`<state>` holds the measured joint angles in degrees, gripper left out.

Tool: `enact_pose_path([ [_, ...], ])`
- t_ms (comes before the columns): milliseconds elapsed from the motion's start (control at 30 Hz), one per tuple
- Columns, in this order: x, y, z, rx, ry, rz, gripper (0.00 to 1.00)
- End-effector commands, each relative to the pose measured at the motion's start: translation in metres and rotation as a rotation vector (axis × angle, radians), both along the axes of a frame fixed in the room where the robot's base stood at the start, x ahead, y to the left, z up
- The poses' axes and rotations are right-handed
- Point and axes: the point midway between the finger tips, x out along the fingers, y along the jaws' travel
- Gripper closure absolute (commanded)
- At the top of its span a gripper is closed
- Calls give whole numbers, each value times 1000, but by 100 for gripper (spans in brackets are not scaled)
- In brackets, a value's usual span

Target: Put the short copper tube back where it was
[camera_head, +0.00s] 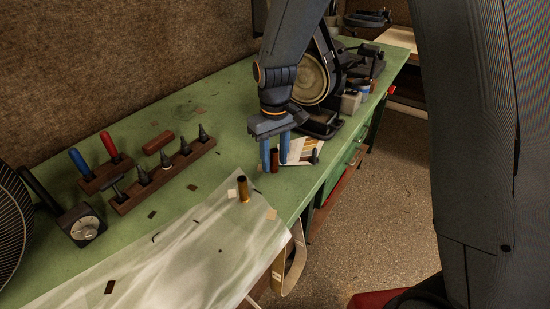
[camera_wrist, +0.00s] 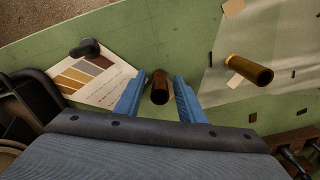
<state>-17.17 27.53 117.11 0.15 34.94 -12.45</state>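A short, reddish-brown copper tube (camera_head: 274,160) stands upright on the green bench, beside a printed card. It also shows in the wrist view (camera_wrist: 160,88). My gripper (camera_head: 275,155) points down over it, with one blue finger on each side. In the wrist view my gripper (camera_wrist: 159,92) is open, with a gap between the tube and each finger. A second tube, brass-coloured with a bright end (camera_head: 243,189), stands on the pale translucent sheet (camera_head: 190,255); it also shows in the wrist view (camera_wrist: 250,70).
The card (camera_wrist: 95,78) has brown and grey swatches, and a small dark object (camera_head: 315,157) stands at its edge. A wooden rack (camera_head: 165,175) of dark tools lies left. A machine with a round disc (camera_head: 312,80) stands behind my gripper. The bench edge is close on the right.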

Motion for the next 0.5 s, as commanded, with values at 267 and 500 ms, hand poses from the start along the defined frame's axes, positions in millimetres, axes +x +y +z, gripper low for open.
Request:
enact_pose_path([
  [267, 1, 0, 18, 1, -4, 0, 64],
  [500, 1, 0, 64, 2, -6, 0, 64],
])
